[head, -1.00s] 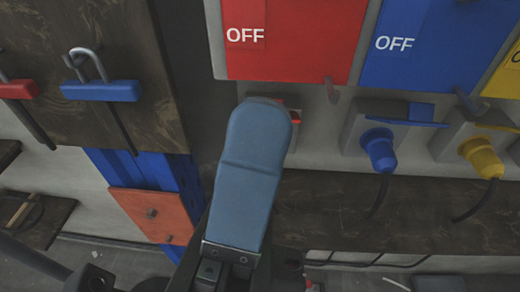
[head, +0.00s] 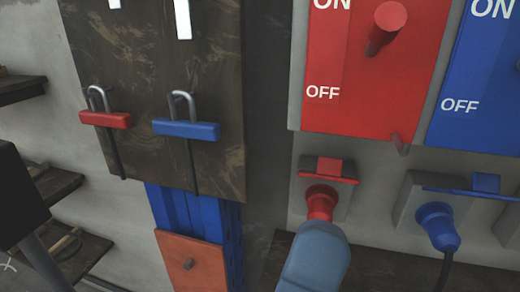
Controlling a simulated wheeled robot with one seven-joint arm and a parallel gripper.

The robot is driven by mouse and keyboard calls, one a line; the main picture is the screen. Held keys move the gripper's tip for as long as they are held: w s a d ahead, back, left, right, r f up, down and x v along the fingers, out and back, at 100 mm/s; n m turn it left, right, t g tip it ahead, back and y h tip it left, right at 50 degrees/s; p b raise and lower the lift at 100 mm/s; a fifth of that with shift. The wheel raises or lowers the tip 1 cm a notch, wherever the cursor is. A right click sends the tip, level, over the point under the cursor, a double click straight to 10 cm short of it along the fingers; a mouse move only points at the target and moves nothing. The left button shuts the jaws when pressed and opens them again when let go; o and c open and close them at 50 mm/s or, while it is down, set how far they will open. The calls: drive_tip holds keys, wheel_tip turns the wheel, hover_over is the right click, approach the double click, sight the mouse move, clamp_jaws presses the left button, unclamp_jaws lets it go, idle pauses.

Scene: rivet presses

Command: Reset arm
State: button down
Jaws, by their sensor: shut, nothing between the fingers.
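My gripper (head: 314,264) shows at the bottom edge as a blue-grey rounded finger end, shut and empty. Its tip overlaps the lower part of the red plug (head: 320,202) in this view. I cannot tell whether they touch. The red plug sits in a grey socket with a red flap (head: 324,168) above it. The rest of my gripper and arm is below the frame.
A red switch panel (head: 340,112) with its lever near ON is above the plug. A blue switch panel (head: 485,125) and blue plug (head: 437,226) are at right. Wooden shelves (head: 70,255) are lower left.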

drive_tip(key=s+d+f+n+g+y+p, duration=0.3)
drive_tip(key=s+d+f+n+y, duration=0.5)
drive_tip(key=n, duration=0.7)
drive_tip(key=s+d+f+n+g+y+p, duration=0.4)
drive_tip(key=s+d+f+n+y, duration=0.4)
drive_tip(key=n, duration=0.6)
wheel_tip(320, 180, down, 2)
drive_tip(key=d+g+y, duration=0.1)
drive_tip(key=y, duration=0.2)
drive_tip(key=shift+s+d+n+y, duration=0.2)
drive_tip(key=shift+d+n+y, duration=0.05)
drive_tip(key=shift+n+y, duration=0.15)
